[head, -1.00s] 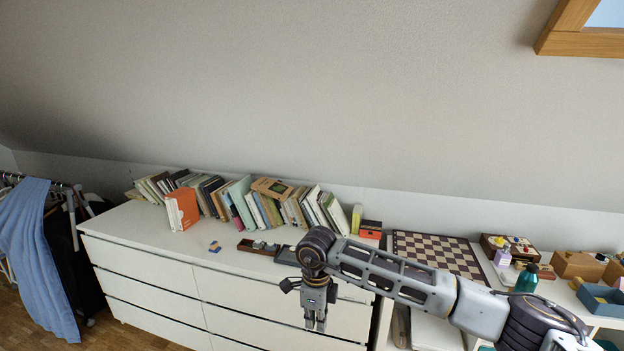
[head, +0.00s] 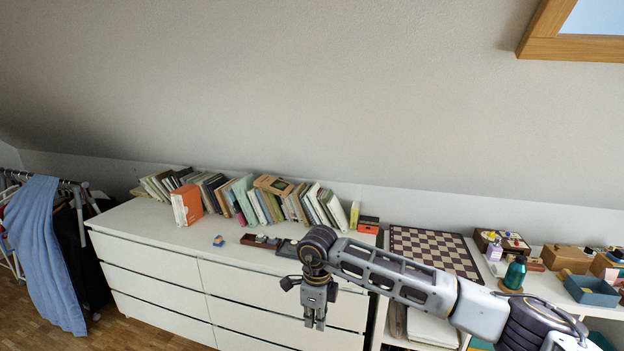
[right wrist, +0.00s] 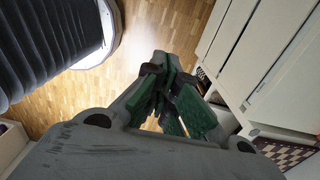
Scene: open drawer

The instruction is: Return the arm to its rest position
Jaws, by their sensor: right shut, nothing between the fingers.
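My right gripper (head: 315,322) hangs pointing down in front of the white dresser (head: 150,262), below its top edge. Its fingers are shut with nothing between them. In the right wrist view the dark and green fingers (right wrist: 178,122) show over the wooden floor (right wrist: 150,35), with the dresser's drawer fronts (right wrist: 262,50) at the right. The drawer fronts seen in the head view look flush. My right arm reaches in from the lower right, across the front of the shelf unit. My left gripper is not in view.
Leaning books (head: 245,200) line the back of the dresser top. A clothes rack with a blue cloth (head: 40,250) stands at the left. Floor is free before the dresser.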

